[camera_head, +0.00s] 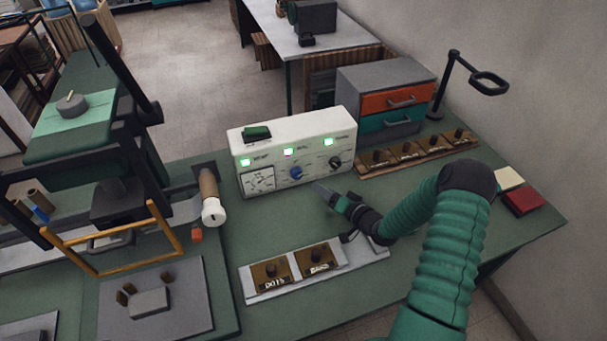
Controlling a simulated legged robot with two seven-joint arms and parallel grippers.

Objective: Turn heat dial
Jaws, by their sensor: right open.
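A white control box (292,143) stands on the green bench, with three lit green lights along its front. A blue dial (296,172) sits at the middle of its lower front, and a black dial (336,162) sits to the right. A square gauge (259,179) is at the left. The labels are too small to read, so I cannot tell which dial is for heat. My right gripper (322,191) is open and empty, in front of the box, below and to the right of the blue dial, apart from both dials. My left gripper is not in view.
A frame press with an orange bar (125,262) stands at left. A white-ended roller (212,210) lies left of the box. A plate with two brass blocks (292,268) lies in front. Drawers (385,98), a wooden rack (418,151) and a red pad (523,201) are at right.

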